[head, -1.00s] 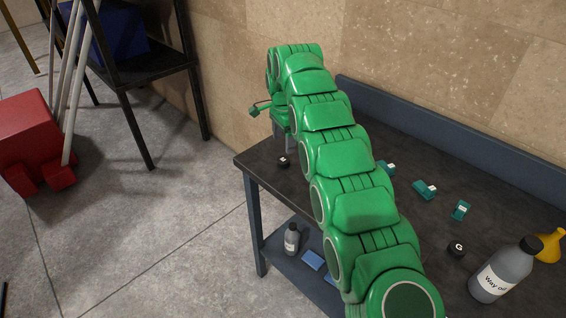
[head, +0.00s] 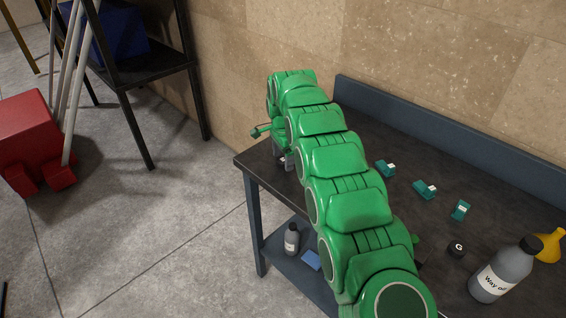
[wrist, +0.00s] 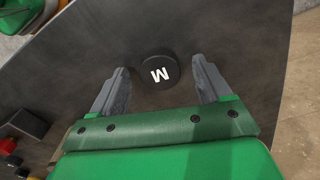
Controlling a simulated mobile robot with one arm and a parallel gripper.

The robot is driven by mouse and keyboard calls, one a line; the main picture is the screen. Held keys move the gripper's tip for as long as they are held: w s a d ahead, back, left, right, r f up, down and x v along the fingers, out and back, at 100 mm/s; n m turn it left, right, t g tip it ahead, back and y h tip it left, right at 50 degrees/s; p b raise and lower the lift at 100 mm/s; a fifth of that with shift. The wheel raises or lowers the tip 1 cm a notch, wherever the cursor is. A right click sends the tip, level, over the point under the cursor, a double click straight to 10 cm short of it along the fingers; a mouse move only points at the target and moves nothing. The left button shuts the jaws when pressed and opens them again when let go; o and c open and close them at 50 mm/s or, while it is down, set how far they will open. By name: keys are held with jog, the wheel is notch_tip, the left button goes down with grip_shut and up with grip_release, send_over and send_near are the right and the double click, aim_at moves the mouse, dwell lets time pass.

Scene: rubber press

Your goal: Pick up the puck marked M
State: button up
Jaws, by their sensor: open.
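The puck marked M (wrist: 160,72) is a black disc with a white letter, lying on the dark bench top. In the wrist view it sits between and slightly ahead of the fingertips of my gripper (wrist: 160,75). The gripper is open, with a gap on each side of the puck. In the head view my gripper (head: 283,158) is low over the left end of the bench, and the puck (head: 281,159) is mostly hidden behind it.
The bench (head: 340,97) has a raised back edge. Several teal blocks (head: 425,190), a puck marked G (head: 457,249), a Way oil bottle (head: 503,272) and a yellow funnel (head: 551,246) stand to the right. A bottle (head: 291,239) is on the lower shelf.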

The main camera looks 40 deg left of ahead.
jog(key=c, duration=1.1)
jog(key=shift+r, duration=1.4)
jog(key=shift+s+d+r, duration=0.15)
jog(key=shift+d+r, duration=0.05)
jog(key=shift+r, duration=0.2)
jog(key=shift+s+d+r, duration=0.1)
jog(key=shift+d+r, duration=0.1)
jog(key=shift+r, duration=0.2)
jog(key=shift+s+d+r, duration=1.25)
jog(key=shift+d+r, duration=0.2)
jog(key=shift+d, duration=0.3)
jog(key=shift+s+d+r, duration=1.3)
jog(key=shift+d+r, duration=0.15)
jog(key=shift+d, duration=0.3)
jog(key=shift+s+d+r, duration=1.25)
jog(key=shift+d+r, duration=0.2)
jog(key=shift+d, duration=0.3)
